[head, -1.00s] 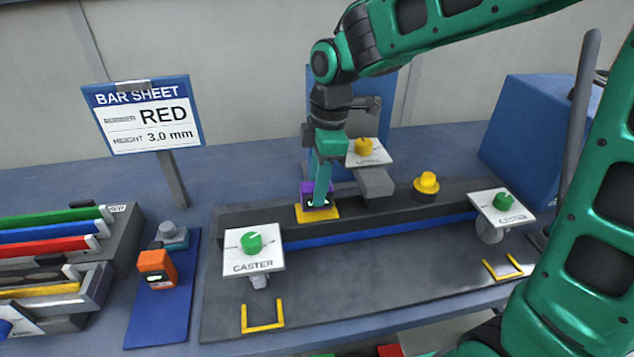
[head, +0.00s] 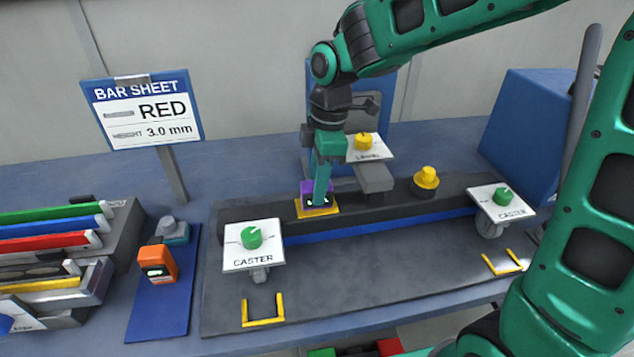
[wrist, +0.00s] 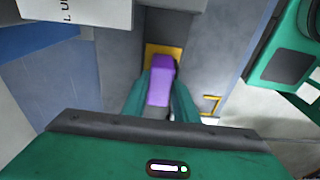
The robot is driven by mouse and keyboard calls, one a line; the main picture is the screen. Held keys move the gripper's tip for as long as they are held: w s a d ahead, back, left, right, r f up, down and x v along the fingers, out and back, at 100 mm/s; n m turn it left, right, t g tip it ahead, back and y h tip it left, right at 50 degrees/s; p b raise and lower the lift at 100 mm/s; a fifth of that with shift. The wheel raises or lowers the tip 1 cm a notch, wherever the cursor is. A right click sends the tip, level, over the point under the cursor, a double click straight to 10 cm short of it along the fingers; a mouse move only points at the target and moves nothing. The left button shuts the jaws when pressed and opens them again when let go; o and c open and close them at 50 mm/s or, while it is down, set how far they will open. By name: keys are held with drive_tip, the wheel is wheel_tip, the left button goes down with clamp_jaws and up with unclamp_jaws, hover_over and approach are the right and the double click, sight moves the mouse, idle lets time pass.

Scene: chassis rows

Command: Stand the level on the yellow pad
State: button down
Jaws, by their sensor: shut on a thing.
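The level is a small purple block (head: 308,192) with a dark display on its front face. It is upright at the yellow pad (head: 304,211), which lies on the dark grey beam. My gripper (head: 321,197) points down and is shut on the level, its green fingers on either side. In the wrist view the purple level (wrist: 161,82) sits between the fingers (wrist: 160,100), with the yellow pad (wrist: 163,50) showing beyond it. The level appears to be on or just above the pad; I cannot tell whether its base touches.
Two white caster plates with green knobs stand at the beam's left end (head: 254,258) and right end (head: 490,207). A white plate with a yellow knob (head: 377,151) is behind my gripper. A yellow button (head: 427,177) is right of it. An orange device (head: 157,265) sits on a blue mat (head: 160,312).

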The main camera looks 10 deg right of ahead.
drive_tip(key=c, duration=1.3)
unclamp_jaws()
drive_tip(key=shift+f, duration=0.1)
drive_tip(key=shift+c, duration=0.2)
wheel_tip(320, 180, up, 11)
drive_tip(key=d, duration=0.1)
drive_tip(key=shift+d+f, duration=0.15)
drive_tip(key=s+d+f+m, duration=0.1)
drive_tip(key=s+d+m, duration=0.25)
drive_tip(key=d, duration=0.35)
drive_tip(key=s+d+f+m+h, duration=0.1)
drive_tip(key=s+d+f+m, duration=0.15)
drive_tip(key=d+m, duration=0.3)
drive_tip(key=s+d+f+m, duration=0.1)
drive_tip(key=s+d+m, duration=0.25)
drive_tip(key=d, duration=0.35)
drive_tip(key=s+d+f+m, duration=0.5)
drive_tip(key=s+d+m, duration=0.4)
drive_tip(key=s+m, duration=0.3)
drive_tip(key=shift+s+d, duration=0.25)
drive_tip(key=shift+s, duration=0.5)
